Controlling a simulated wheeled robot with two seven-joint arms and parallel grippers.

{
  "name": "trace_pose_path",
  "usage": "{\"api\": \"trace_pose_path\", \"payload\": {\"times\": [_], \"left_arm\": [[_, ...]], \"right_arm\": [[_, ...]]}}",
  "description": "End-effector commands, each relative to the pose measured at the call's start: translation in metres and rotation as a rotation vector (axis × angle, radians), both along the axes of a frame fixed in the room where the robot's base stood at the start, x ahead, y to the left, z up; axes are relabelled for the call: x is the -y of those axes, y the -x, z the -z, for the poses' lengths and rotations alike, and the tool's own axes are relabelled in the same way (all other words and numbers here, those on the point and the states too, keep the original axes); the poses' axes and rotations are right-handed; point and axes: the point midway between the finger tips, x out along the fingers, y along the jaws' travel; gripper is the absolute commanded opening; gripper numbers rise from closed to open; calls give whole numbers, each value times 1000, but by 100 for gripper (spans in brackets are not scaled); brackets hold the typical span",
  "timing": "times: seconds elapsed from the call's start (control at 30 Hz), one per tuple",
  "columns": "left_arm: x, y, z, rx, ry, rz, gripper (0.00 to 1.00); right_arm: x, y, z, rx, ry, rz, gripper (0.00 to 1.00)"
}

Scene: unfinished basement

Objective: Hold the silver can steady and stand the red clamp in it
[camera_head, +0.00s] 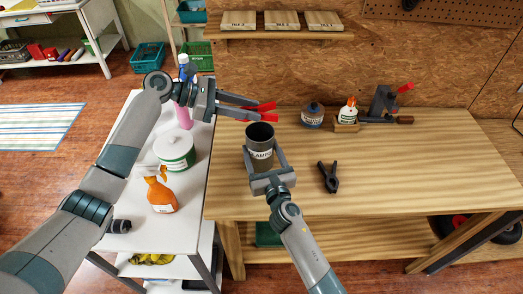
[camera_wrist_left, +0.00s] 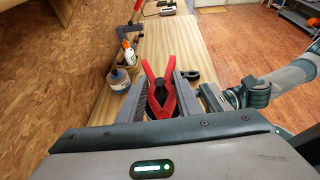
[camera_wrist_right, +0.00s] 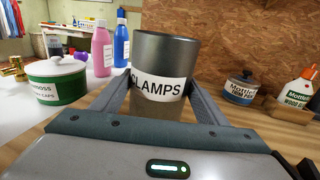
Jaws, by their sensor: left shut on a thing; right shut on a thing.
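The silver can (camera_head: 259,151), labelled CLAMPS, stands upright at the left end of the wooden bench. My right gripper (camera_head: 265,164) is shut around its sides; the can (camera_wrist_right: 165,55) fills the middle of the right wrist view. The red clamp (camera_head: 264,107) is in my left gripper (camera_head: 240,107), which comes in from the left just above the can's rim in the head view. In the left wrist view the red clamp (camera_wrist_left: 170,90) shows between the fingers, its two handles spread apart. The clamp's far end and the can's inside are mostly hidden.
A black clamp (camera_head: 328,177) lies on the bench (camera_head: 420,150) right of the can.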

Motion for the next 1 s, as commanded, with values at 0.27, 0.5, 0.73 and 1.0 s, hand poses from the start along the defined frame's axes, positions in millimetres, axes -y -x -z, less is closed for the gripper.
{"api": "trace_pose_path", "payload": {"times": [0.27, 0.5, 0.73, 1.0], "left_arm": [[0, 0, 17, -1, 0, 0, 5], [0, 0, 30, -1, 0, 0, 5], [0, 0, 38, 0, 0, 0, 5], [0, 0, 38, 1, 0, 0, 38]], "right_arm": [[0, 0, 0, 0, 0, 0, 45], [0, 0, 0, 0, 0, 0, 45], [0, 0, 0, 0, 0, 0, 45], [0, 0, 0, 0, 0, 0, 45]]}}
